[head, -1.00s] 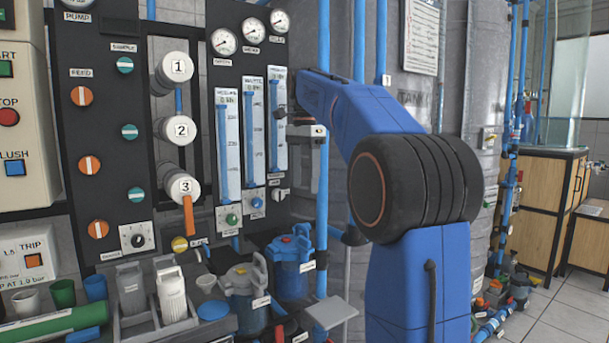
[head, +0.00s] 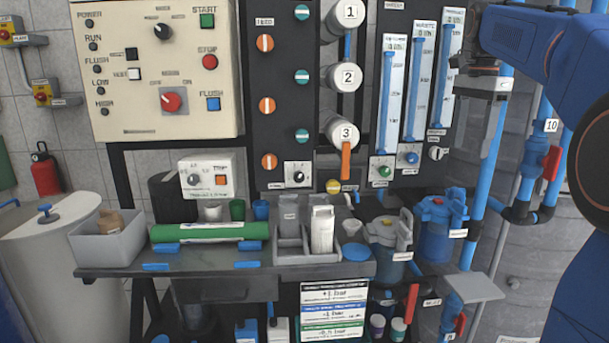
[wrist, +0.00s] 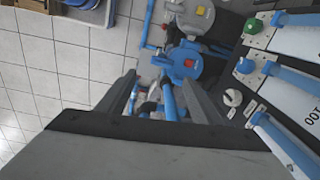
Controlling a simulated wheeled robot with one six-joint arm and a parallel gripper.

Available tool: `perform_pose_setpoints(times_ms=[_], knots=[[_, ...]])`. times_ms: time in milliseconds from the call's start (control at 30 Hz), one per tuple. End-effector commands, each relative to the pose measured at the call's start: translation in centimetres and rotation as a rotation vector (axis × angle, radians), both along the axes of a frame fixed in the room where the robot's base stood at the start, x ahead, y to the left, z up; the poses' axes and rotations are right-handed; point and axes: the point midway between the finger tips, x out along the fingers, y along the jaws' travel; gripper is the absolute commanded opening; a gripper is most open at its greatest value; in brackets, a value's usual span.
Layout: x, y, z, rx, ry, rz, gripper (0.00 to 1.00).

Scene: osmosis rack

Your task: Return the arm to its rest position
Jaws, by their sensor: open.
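My blue arm (head: 530,40) reaches in from the right edge of the head view.
The flowmeter panel (head: 398,163) and a blue vertical pipe (head: 485,190) are close to my gripper. Blue-topped filter housings (head: 440,215) stand below. A bench (head: 220,262) carries a green cylinder (head: 210,232), a grey bin (head: 108,243) and a white bottle (head: 322,230).

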Motion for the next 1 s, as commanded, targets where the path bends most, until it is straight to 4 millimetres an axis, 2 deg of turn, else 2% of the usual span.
perform_pose_setpoints(times_ms=[33,267,467,767,1000], knots=[[-1.2,0.9,-0.5,-0.005,-0.012,0.047,0.59],[-5.9,4.5,-4.2,-0.037,-0.075,0.309,0.59],[-10.3,7.3,-8.4,-0.075,-0.127,0.533,0.59],[-17.4,10.7,-16.2,-0.146,-0.200,0.867,0.59],[-23.1,12.7,-23.7,-0.217,-0.255,1.130,0.59]])
